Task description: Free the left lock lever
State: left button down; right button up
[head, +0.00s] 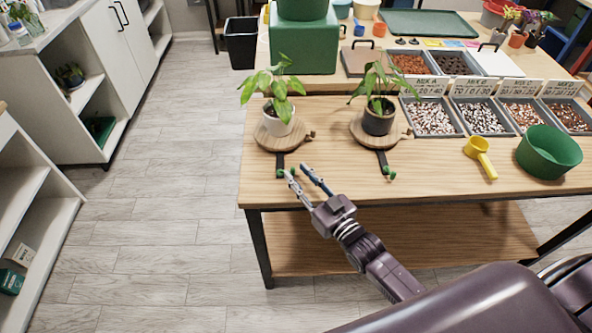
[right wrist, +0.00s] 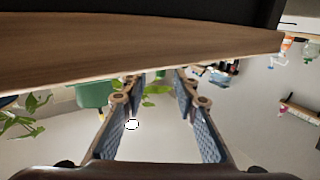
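The left lock lever (head: 281,173) is a dark bar with a green end, reaching from under the left round wooden stand (head: 268,142) towards the table's front edge. A white pot (head: 279,122) with a leafy plant stands on that stand. My right gripper (head: 300,173) is open and empty, its fingertips close to the lever's green end in the head view; I cannot tell whether they touch. In the right wrist view the open fingers (right wrist: 160,78) have a gap between them, and the lever is not clear there. My left gripper is not in view.
A matching right lever (head: 386,167) and stand (head: 373,136) with a dark pot are to the right. Trays of pebbles (head: 432,118), a yellow scoop (head: 480,155) and a green bowl (head: 549,153) lie further right. The table edge (right wrist: 150,72) spans the wrist view.

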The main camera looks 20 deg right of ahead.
jog(key=shift+w+a, duration=0.2)
jog(key=shift+w, duration=0.6)
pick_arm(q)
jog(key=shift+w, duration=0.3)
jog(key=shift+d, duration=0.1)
pick_arm(e)
jog(key=shift+c, duration=0.7)
grip_shut()
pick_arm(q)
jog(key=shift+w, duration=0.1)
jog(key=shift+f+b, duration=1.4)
pick_arm(e)
jog(key=shift+w+d+n+g+y, duration=0.2)
jog(key=shift+n+g+y, duration=0.25)
jog(key=shift+n+y, duration=0.5)
jog(key=shift+w+d+n+g+y, duration=0.1)
jog(key=shift+w+n+g+y, duration=0.3)
jog(key=shift+y, duration=0.85)
jog(key=shift+s+r, duration=0.1)
